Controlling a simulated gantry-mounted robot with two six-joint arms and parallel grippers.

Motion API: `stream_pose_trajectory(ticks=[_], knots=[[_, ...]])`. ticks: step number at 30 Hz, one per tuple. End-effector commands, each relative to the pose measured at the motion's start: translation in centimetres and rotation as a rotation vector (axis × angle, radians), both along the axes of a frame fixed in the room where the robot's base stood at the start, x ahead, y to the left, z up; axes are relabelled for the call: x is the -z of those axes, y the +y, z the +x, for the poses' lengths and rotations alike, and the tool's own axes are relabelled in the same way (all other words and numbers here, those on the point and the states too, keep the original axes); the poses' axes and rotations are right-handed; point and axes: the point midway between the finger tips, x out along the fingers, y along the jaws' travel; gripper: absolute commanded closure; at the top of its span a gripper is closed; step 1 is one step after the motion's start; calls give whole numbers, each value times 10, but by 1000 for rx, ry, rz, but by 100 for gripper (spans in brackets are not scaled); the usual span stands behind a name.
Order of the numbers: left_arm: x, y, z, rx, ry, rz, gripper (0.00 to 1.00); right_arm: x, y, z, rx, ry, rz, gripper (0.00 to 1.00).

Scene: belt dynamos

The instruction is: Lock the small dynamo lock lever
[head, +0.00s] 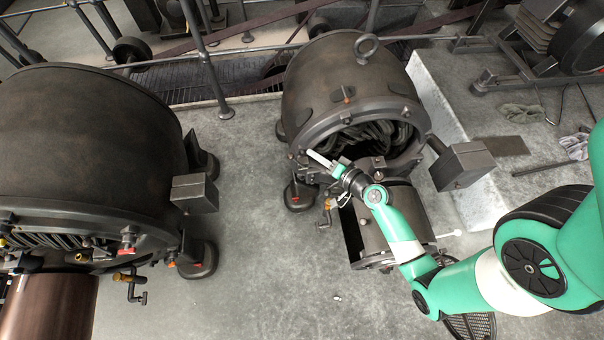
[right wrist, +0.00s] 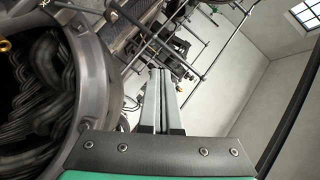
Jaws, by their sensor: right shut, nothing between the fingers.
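The small dynamo (head: 330,78) stands in the middle of the head view, a dark drum with an open front ring and coiled windings inside. My right gripper (head: 315,157) is at the left side of that ring, its fingers shut and empty. In the right wrist view, the shut fingers (right wrist: 160,95) point away beside the dynamo's ring (right wrist: 92,70). An orange-handled crank (head: 326,213) hangs below left of the gripper, apart from it. I cannot tell which part is the lock lever. My left gripper is out of view.
A larger dynamo (head: 85,130) stands at the left, with a red-knobbed fitting and a crank (head: 130,277). A grey box on an arm (head: 462,166) juts out right of the small dynamo. Railings (head: 205,60) run behind. The floor between the dynamos is mostly clear.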

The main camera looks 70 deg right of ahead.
Motion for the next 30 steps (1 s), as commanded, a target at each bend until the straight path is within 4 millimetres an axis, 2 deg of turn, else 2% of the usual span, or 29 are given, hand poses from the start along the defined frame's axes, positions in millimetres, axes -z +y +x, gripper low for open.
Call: stream_pose_trajectory(ticks=[1, 3, 4, 6, 10, 16, 20, 30], knots=[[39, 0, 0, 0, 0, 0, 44, 51, -4, -17, 37, 21, 22, 100], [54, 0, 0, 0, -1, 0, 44, 75, -7, -32, 73, 37, 39, 100], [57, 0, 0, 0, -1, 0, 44, 81, -9, -36, 84, 41, 43, 100], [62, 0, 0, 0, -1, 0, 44, 87, -13, -41, 102, 43, 45, 100], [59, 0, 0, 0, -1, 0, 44, 84, -16, -43, 109, 42, 44, 100], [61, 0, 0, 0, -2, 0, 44, 86, -21, -33, 105, 42, 43, 100], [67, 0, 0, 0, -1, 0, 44, 94, -31, -15, 104, 41, 42, 100], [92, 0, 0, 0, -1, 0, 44, 119, -63, 46, 104, 41, 41, 100]])
